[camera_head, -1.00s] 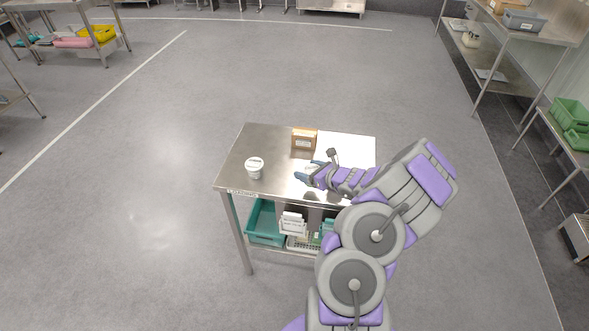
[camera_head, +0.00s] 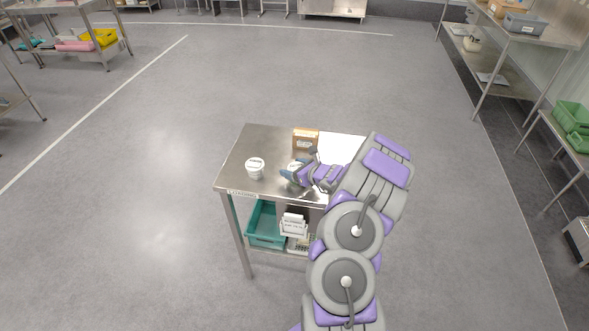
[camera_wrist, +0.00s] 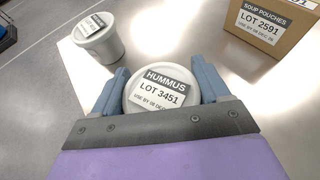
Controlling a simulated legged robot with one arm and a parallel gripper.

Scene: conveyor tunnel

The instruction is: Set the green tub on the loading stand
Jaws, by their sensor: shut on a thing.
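My gripper (camera_wrist: 161,76) is shut on a round tub (camera_wrist: 160,92) with a white lid labelled "HUMMUS LOT 3451"; one blue-grey finger presses each side. The tub's lower side is hidden, so I cannot tell its body colour. In the head view my gripper (camera_head: 297,171) is low over the steel table (camera_head: 263,140); I cannot tell whether the tub touches the tabletop. A second, white tub (camera_wrist: 99,39) stands upright to the left, also seen in the head view (camera_head: 255,168). No tub looks clearly green.
A cardboard box (camera_wrist: 272,25) labelled "SOUP POUCHES LOT 2591" stands behind and right of the held tub. A teal crate (camera_head: 266,238) sits on the shelf below. Green crates (camera_head: 572,116) stand on a rack at right. Open floor surrounds the table.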

